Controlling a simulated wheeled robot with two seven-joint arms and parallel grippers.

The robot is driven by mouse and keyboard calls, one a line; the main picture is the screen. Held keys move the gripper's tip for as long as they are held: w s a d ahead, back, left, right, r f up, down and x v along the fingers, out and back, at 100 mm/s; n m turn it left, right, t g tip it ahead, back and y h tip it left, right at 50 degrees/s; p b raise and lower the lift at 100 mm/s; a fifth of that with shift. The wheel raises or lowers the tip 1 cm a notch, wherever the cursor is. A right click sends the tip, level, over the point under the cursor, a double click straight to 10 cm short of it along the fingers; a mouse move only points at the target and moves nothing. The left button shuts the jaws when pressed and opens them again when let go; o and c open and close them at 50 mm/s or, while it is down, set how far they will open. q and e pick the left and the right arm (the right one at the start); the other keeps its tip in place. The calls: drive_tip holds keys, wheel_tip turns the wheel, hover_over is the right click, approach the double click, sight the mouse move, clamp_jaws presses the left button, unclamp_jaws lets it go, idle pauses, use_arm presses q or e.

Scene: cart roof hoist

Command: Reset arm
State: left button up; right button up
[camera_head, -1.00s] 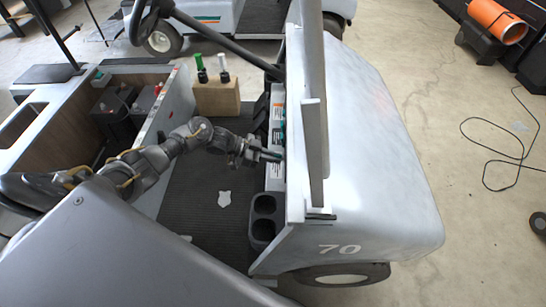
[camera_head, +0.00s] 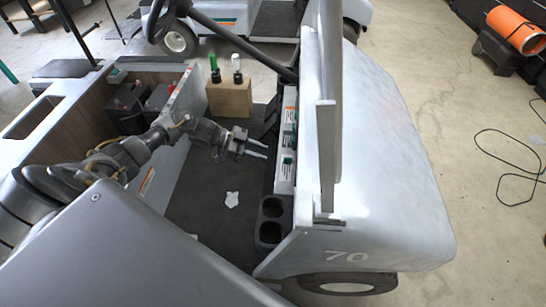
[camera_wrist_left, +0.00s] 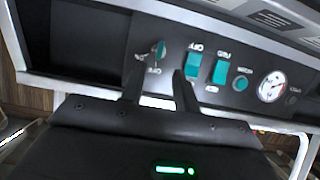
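My left gripper (camera_head: 266,151) is inside the cart, over the dark floor, and points right toward the dashboard. Its two fingers are apart with nothing between them. A gap shows between the fingertips and the dashboard panel (camera_head: 287,140). In the left wrist view the open fingers (camera_wrist_left: 157,80) stand in front of the black panel, which carries a key switch (camera_wrist_left: 160,50), teal rocker switches (camera_wrist_left: 193,66), a round teal button (camera_wrist_left: 241,83) and a white gauge (camera_wrist_left: 271,86). My right gripper is not in view.
The cart's grey front body (camera_head: 385,150) and upright post lie right of the gripper. A cup holder (camera_head: 271,222) is below the dashboard. A wooden block (camera_head: 230,98) holds a green and a white handled item. The steering wheel (camera_head: 158,20) and column are above. The cart floor (camera_head: 215,225) is mostly clear.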

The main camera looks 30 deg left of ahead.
use_arm(q)
drive_tip(key=shift+v, duration=1.1)
